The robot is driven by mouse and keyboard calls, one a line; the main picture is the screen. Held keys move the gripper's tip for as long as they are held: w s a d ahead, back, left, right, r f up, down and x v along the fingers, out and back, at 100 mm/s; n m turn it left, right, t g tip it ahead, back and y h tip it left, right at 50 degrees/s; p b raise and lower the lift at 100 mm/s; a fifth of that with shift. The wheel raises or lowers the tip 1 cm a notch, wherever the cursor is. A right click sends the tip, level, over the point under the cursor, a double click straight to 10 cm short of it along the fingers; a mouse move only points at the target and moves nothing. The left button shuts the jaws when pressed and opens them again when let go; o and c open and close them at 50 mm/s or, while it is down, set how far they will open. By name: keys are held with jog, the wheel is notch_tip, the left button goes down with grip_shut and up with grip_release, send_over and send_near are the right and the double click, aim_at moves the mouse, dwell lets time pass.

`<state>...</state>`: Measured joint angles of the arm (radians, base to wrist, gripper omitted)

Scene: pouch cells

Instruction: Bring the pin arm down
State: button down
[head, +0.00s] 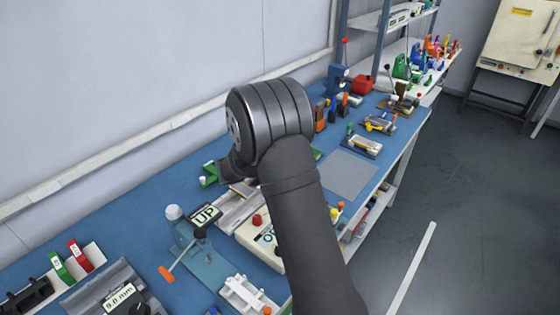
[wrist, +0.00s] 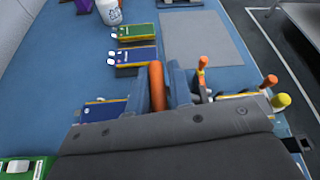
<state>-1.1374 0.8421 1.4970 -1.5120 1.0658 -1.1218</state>
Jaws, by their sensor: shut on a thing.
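In the wrist view my gripper (wrist: 161,88) is closed around an upright orange handle (wrist: 157,76), with a finger on each side of it. The lower end of the handle and what it joins are hidden by the gripper body, so I cannot tell whether it is the pin arm's handle or how far that arm is tilted. In the head view my own arm covers the gripper and the handle. A fixture with an "UP" sign (head: 205,215) and an orange-ended lever (head: 167,273) stands on the blue bench in front of my arm.
Small orange handles (wrist: 202,66) and a yellow knob (wrist: 282,100) stand close right of my gripper. Blue pouch cells (wrist: 133,56) lie beyond it, beside a bare grey mat (wrist: 205,45). A white cup (wrist: 110,12) stands farther back. The bench (head: 150,200) has clear room along the wall.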

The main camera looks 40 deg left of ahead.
jog(key=shift+d+r+m+y, duration=0.2)
jog(key=shift+d+m+y, duration=0.3)
jog(key=shift+d, duration=0.3)
jog(key=shift+d+r+m+y, duration=0.15)
jog(key=shift+d+m+y, duration=0.15)
jog(key=shift+d+m, duration=0.4)
jog(key=shift+s+d+m+y, duration=0.1)
jog(key=shift+d+m+y, duration=0.65)
jog(key=shift+d, duration=0.45)
jog(key=shift+m+y, duration=0.25)
jog(key=shift+m, duration=0.3)
jog(key=shift+d+f, duration=0.55)
jog(key=shift+d, duration=0.4)
jog(key=shift+d+f, duration=0.5)
jog(key=shift+d, duration=0.4)
jog(key=shift+d+f, duration=0.55)
jog(key=shift+d, duration=0.55)
jog(key=c, duration=1.4)
grip_release()
